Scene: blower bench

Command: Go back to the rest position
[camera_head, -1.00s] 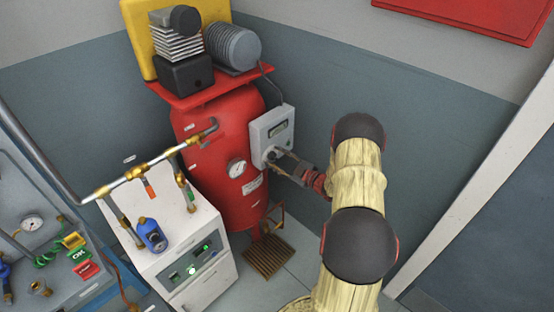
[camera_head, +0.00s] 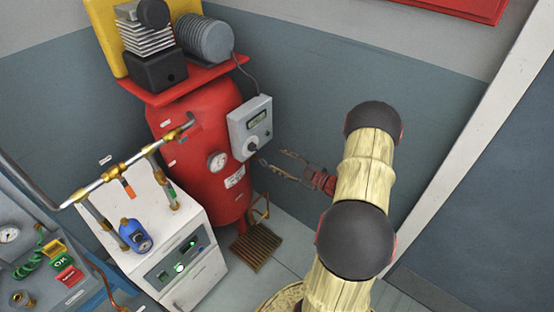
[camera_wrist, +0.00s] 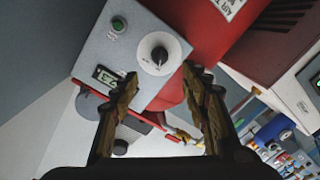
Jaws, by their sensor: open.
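My gripper (camera_head: 272,158) is open and empty in the head view, just right of the grey control box on the red tank. In the wrist view my gripper (camera_wrist: 160,85) shows its two fingers spread apart. The grey control box (camera_head: 240,122) has a small display and a dark rotary knob (camera_head: 253,145). In the wrist view the control box (camera_wrist: 115,45), its knob with a white pointer (camera_wrist: 160,55) and a green button (camera_wrist: 118,25) lie beyond the fingertips. The fingers are apart from the knob.
The red compressor tank (camera_head: 195,170) stands against the wall, with a foot pedal (camera_head: 256,247) on the floor. A white cabinet (camera_head: 165,235) with brass piping and a blue regulator (camera_head: 132,233) stands to the left. The floor and wall right of the tank look clear.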

